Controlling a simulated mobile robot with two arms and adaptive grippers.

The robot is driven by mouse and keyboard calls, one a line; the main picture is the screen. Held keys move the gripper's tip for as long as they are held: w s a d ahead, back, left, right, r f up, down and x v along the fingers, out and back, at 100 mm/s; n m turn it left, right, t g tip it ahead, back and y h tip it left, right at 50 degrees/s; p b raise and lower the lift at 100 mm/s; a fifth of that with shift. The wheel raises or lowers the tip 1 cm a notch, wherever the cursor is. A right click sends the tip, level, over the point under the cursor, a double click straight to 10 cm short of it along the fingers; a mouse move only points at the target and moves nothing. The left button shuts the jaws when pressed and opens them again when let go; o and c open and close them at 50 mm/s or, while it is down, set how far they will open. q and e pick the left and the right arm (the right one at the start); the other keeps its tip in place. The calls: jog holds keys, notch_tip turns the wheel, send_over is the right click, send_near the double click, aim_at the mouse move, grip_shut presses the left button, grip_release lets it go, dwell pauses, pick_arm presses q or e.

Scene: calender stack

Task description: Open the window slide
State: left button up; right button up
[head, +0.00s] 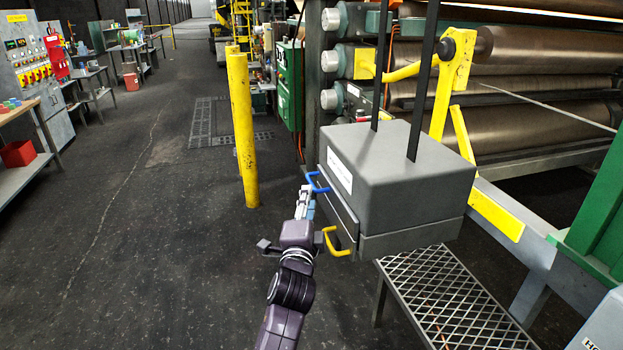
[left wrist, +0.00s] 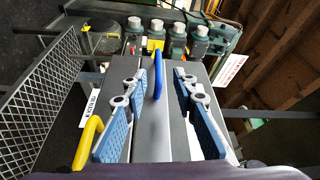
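A grey box (head: 395,178) hangs on two dark bars in front of the rollers. Its front side carries a dark panel (head: 338,208) with a blue handle (head: 317,182) at the far end and a yellow handle (head: 333,241) at the near end. No part is labelled as the window slide. My left gripper (head: 306,203) is beside the panel, close to the blue handle. In the left wrist view its fingers are spread, with the blue handle (left wrist: 158,75) between them and a gap on each side. The yellow handle (left wrist: 87,143) is left of the fingers there. My right gripper is out of view.
A metal grating step (head: 450,300) stands below the box. A yellow post (head: 242,130) rises behind my left gripper. Large rollers (head: 530,120) and a yellow bracket (head: 453,85) are behind the box. The floor to the left is clear.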

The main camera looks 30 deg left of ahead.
aim_at(312, 182)
pick_arm(q)
jog(key=p+x, duration=0.2)
jog(key=x, duration=0.5)
jog(key=shift+w+a+f, duration=0.1)
jog(key=shift+w+a, duration=0.15)
jog(key=shift+w, duration=0.25)
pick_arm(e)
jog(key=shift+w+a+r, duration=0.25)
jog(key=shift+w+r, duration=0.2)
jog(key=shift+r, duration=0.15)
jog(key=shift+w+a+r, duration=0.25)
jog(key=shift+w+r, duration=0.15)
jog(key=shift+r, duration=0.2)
pick_arm(q)
grip_shut()
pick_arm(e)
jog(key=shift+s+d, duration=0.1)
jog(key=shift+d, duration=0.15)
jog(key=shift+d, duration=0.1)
